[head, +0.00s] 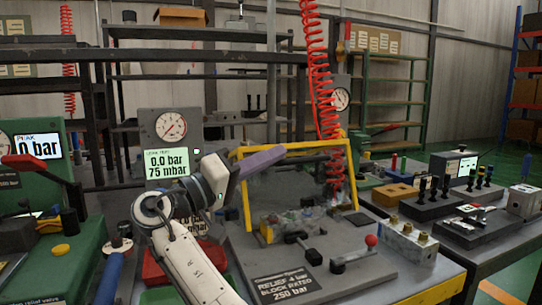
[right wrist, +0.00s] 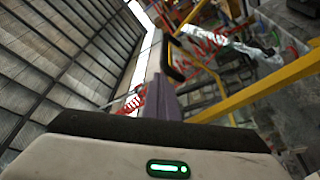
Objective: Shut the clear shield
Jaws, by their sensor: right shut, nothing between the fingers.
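The clear shield (head: 292,149) is a yellow-framed see-through panel standing raised over a grey bench fixture. A valve block (head: 300,222) sits behind or under it on the plate, partly seen through it. My right gripper (head: 284,150) is shut and empty, its purple fingers at the upper left of the yellow frame. In the head view the fingers overlap the top bar; I cannot tell whether they touch. In the right wrist view the purple fingers (right wrist: 163,96) point up, and a yellow bar (right wrist: 265,88) runs to their right. My left gripper is not in view.
A pressure gauge panel (head: 170,127) is behind my arm. A coiled red hose (head: 320,80) hangs behind the shield. A side bench (head: 450,215) holds more blocks.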

